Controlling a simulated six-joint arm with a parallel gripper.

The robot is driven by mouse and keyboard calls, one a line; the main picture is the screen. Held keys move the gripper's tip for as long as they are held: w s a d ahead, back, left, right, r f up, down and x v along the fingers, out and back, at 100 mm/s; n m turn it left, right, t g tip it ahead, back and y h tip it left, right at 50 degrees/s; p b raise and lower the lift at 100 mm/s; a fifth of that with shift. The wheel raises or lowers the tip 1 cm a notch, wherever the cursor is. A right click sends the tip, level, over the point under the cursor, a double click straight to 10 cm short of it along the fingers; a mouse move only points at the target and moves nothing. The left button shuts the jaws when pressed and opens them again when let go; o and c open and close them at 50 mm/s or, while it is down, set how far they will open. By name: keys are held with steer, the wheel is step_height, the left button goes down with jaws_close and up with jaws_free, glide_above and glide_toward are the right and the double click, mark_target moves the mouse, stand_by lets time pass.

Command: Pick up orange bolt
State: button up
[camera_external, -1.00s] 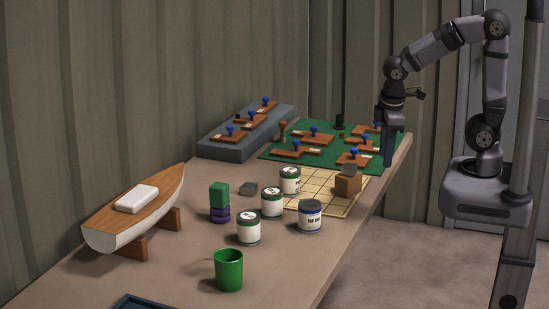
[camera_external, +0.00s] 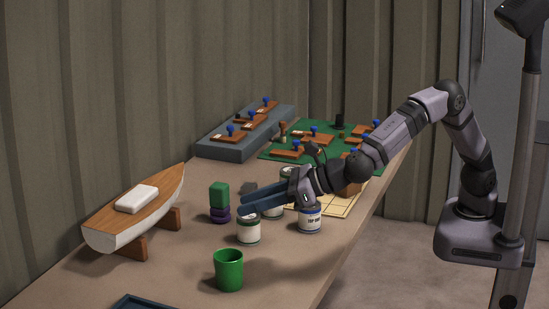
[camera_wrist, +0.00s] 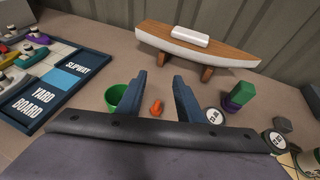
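The orange bolt (camera_wrist: 156,107) lies on the workbench in the wrist view, to the right of the green cup (camera_wrist: 117,97). It shows between the two blue-grey fingers of my gripper (camera_wrist: 159,84), which are apart with nothing held between them. In the external view my gripper (camera_external: 262,201) reaches left above the paint tins, its fingers pointing toward the boat side of the bench. I cannot make out the bolt in the external view. The green cup stands at the front of the bench there (camera_external: 229,270).
Several paint tins (camera_external: 248,230) stand under and beside my gripper. A green block (camera_external: 219,195) sits on purple pieces (camera_external: 220,214). A model boat (camera_external: 120,222) stands on the left. A lettered blue board (camera_wrist: 36,108) lies left in the wrist view. Bench around the cup is clear.

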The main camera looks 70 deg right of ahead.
steer(key=f, duration=0.8)
steer(key=d+f, duration=0.1)
steer(key=f, duration=0.3)
steer(key=shift+w, duration=0.15)
steer(key=shift+p+x, duration=1.2)
steer(key=shift+x, duration=2.45)
steer(key=shift+r, duration=0.1)
jaws_close()
